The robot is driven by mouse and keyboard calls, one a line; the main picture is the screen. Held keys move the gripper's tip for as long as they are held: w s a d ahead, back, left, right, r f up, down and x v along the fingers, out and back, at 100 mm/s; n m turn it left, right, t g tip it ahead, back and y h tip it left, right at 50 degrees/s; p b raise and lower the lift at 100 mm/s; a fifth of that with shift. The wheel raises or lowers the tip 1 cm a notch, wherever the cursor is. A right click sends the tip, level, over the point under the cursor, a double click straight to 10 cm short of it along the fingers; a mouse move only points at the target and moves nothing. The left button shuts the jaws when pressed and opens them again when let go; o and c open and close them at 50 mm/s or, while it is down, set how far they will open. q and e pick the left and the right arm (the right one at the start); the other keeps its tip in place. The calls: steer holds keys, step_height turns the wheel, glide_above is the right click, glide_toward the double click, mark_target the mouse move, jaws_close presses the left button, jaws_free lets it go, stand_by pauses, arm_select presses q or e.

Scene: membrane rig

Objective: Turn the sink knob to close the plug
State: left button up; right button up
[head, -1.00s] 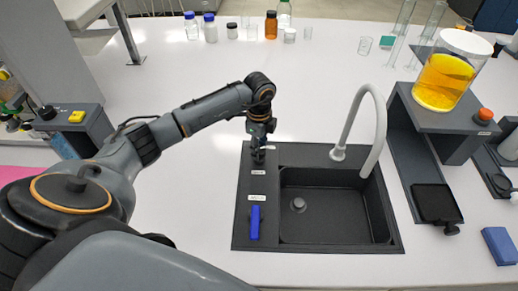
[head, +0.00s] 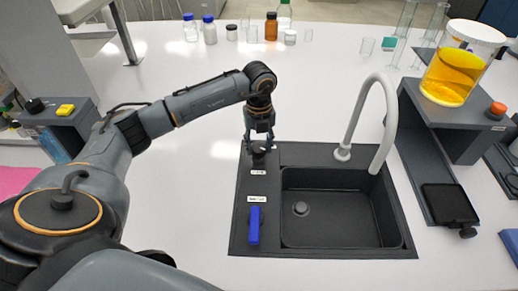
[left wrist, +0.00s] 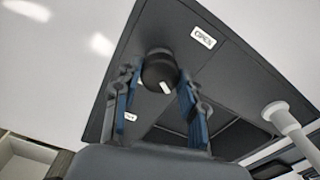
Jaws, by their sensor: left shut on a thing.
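The black round sink knob (head: 259,152) sits on the dark panel at the sink's far left corner. In the left wrist view the knob (left wrist: 160,69) bears a white mark that points down and slightly right. My left gripper (head: 259,141) points down at the knob and is shut on it, one finger on either side. The left wrist view shows both fingers (left wrist: 158,82) of this gripper. The dark sink (head: 330,215) has a round drain plug (head: 300,208) in its basin; I cannot tell whether it is raised. My right gripper is not in view.
A blue lever (head: 254,225) stands on the panel nearer the front. A white curved faucet (head: 372,115) rises at the sink's back right. A grey stand (head: 455,125) with a jar of yellow liquid (head: 452,75) is farther right. Bottles and glassware line the back.

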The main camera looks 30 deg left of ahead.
mark_target(259, 147)
arm_select(q)
steer(key=m+b, duration=0.3)
steer(key=m, duration=0.3)
steer(key=shift+f+b, duration=0.15)
steer(key=shift+b, duration=0.2)
steer(key=m+b, duration=0.1)
steer(key=m, duration=0.2)
steer(key=shift+m+b, duration=0.7)
steer(key=shift+m, duration=0.5)
steer(key=o, duration=1.1)
steer(key=shift+o, duration=0.2)
steer(key=shift+r, duration=0.25)
step_height(259, 147, up, 12)
steer(key=shift+f, duration=0.1)
